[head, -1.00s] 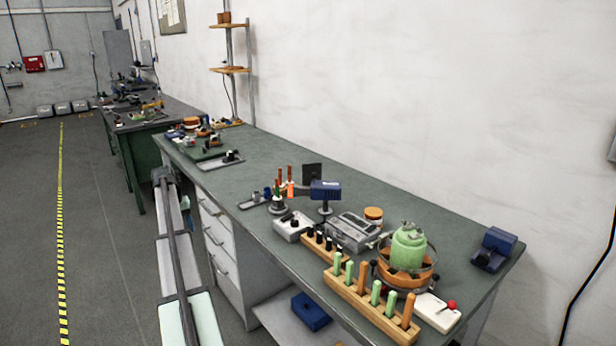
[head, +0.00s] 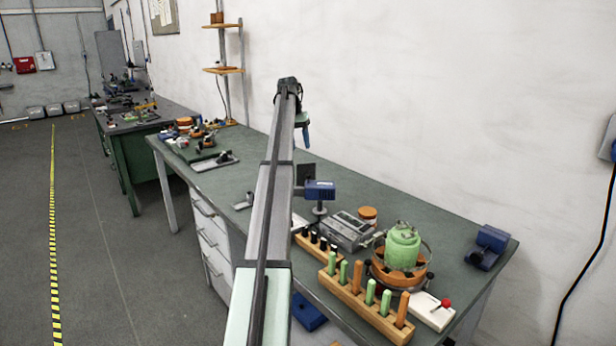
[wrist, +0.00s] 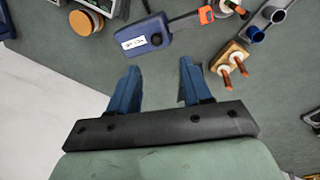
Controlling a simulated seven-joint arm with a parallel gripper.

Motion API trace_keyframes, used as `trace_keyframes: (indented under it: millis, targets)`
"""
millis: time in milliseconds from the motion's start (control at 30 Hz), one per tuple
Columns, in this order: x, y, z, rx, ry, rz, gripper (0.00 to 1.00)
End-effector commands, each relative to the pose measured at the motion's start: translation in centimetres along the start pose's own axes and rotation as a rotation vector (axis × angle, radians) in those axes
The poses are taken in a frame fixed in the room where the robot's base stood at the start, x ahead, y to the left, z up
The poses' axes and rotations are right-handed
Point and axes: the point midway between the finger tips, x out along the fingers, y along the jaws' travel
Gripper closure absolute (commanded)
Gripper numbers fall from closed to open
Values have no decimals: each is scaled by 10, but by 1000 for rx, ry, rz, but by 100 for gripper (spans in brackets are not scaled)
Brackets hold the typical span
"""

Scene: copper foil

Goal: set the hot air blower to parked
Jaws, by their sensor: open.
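The hot air blower, as I take it, is the blue body with a white label (head: 320,190) on a dark stand in the middle of the bench. In the wrist view it shows at the top (wrist: 145,36), with a dark nozzle pointing right towards an orange piece (wrist: 206,14). My gripper (wrist: 158,82) has two blue fingers spread apart with only green bench top between them. The blower lies just beyond the fingertips in the wrist view, apart from them. In the head view my gripper (head: 306,135) hangs above the bench, beyond the blower. I cannot tell the blower's setting.
A grey instrument box (head: 346,230), a wooden rack with green and orange handles (head: 365,305) and a green canister (head: 402,246) stand to the right of the blower. A wooden block with two orange-tipped pegs (wrist: 230,60) is right of my fingers. My arm hides part of the bench.

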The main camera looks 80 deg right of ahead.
Motion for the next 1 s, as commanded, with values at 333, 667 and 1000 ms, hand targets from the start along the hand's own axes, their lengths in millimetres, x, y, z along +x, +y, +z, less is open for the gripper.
trace_keyframes:
  millis: [333, 667, 1000]
  targets:
    - [29, 7, -1, 8, -3, 1, 52]
    - [87, 7, -1, 8, -3, 1, 52]
    - [128, 7, -2, 8, -2, 1, 52]
